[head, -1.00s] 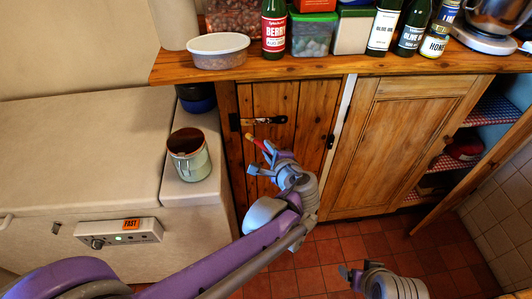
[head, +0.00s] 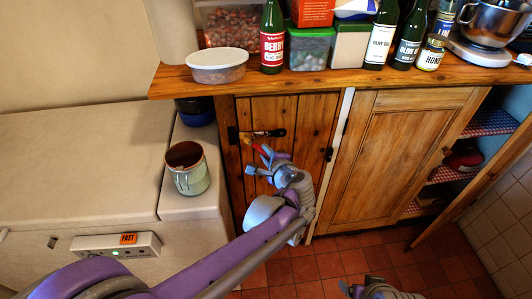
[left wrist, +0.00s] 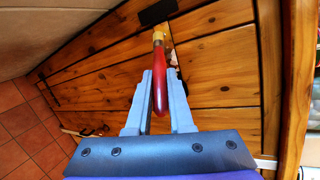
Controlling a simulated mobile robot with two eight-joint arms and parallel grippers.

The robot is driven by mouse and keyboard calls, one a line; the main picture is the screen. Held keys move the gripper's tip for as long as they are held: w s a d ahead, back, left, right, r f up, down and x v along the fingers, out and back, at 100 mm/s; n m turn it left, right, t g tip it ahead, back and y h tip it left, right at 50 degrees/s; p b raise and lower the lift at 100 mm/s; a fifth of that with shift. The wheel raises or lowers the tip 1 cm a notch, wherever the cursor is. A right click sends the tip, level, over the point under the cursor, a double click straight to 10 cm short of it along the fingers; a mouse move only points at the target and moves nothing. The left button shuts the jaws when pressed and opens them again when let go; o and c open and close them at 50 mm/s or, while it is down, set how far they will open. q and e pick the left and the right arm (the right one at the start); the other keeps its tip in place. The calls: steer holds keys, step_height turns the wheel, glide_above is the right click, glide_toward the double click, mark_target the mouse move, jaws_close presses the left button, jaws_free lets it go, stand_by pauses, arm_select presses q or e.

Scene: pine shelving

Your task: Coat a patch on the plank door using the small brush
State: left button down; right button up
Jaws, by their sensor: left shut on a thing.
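The brush (head: 256,147) has a red handle and a yellowish collar. My left gripper (head: 263,162) is shut on its handle, in front of the plank door (head: 308,112), a narrow door of upright pine boards. In the left wrist view the brush (left wrist: 159,78) points away from the fingers (left wrist: 158,105) towards the door (left wrist: 105,60). Its tip is near a black hinge plate (left wrist: 157,12) and a small pale mark; I cannot tell whether it touches the wood. My right gripper (head: 350,289) is at the bottom edge, partly cut off, its jaws unclear.
A greenish tin (head: 188,178) stands on the pale ledge left of the door. Right of the plank door are a panelled door (head: 395,150) and an open cupboard. The tiled floor (head: 330,265) is clear.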

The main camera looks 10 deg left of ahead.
arm_select(q)
steer(key=shift+w+a, duration=0.2)
steer(key=shift+w, duration=0.75)
stand_by(0.3)
steer(key=shift+w+d, duration=0.8)
steer(key=shift+d, duration=2.35)
steer(key=shift+s+a, duration=0.3)
steer(key=shift+a, duration=0.8)
steer(key=shift+s+a, duration=0.25)
steer(key=shift+a, duration=0.8)
steer(key=shift+s+a, duration=0.3)
steer(key=shift+a, duration=0.8)
steer(key=shift+d, duration=0.1)
steer(key=shift+s+d, duration=0.1)
steer(key=shift+s, duration=0.15)
steer(key=shift+s+d, duration=0.2)
steer(key=shift+s, duration=0.7)
steer(key=shift+s+d, duration=0.25)
steer(key=shift+s, duration=0.6)
steer(key=shift+s+d, duration=0.2)
steer(key=shift+s, duration=0.7)
steer(key=shift+s, duration=0.1)
